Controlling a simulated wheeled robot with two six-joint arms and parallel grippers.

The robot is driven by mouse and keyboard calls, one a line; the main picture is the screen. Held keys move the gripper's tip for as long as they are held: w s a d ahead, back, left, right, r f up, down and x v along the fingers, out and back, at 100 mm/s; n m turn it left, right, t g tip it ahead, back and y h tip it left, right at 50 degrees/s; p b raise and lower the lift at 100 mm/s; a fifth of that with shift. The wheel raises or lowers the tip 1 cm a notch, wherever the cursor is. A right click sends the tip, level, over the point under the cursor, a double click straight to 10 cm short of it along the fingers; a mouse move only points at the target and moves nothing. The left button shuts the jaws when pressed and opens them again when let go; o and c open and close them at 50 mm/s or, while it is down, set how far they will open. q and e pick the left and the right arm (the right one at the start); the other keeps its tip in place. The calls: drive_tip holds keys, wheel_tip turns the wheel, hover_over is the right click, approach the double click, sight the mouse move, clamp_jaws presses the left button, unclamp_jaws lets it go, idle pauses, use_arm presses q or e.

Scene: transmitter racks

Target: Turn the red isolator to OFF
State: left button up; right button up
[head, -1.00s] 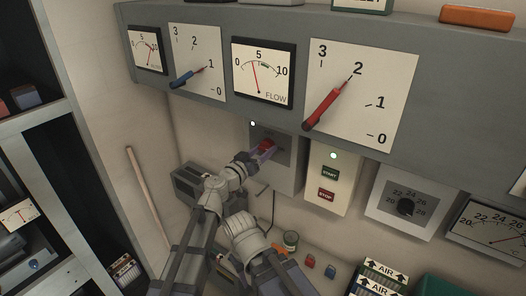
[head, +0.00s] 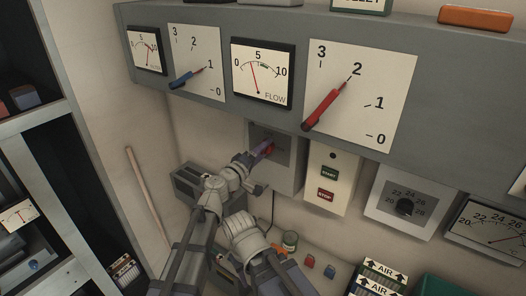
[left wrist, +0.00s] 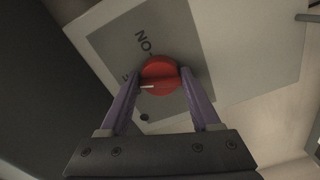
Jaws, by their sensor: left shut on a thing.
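The red isolator (head: 270,149) is a round red knob on a grey plate of a wall box, below the shelf of gauges. In the left wrist view the knob (left wrist: 160,72) has a white mark pointing left, toward lettering partly hidden by a finger; an F-like letter shows. The ON label (left wrist: 145,42) is above the knob. My left gripper (head: 265,150) is shut on the knob, with one finger on each side of it in the left wrist view (left wrist: 161,84). I do not make out my right gripper.
A dial box (head: 398,207) is further right. Gauges and large lever scales (head: 352,125) hang just above. Small items and AIR boxes (head: 377,275) are below.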

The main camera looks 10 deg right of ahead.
use_arm(q)
drive_tip(key=shift+n, duration=1.9)
drive_tip(key=o, duration=1.4)
drive_tip(key=shift+c, duration=0.2)
drive_tip(key=shift+s+a, duration=0.1)
drive_tip(key=v, duration=0.7)
drive_tip(key=shift+s+a, duration=0.25)
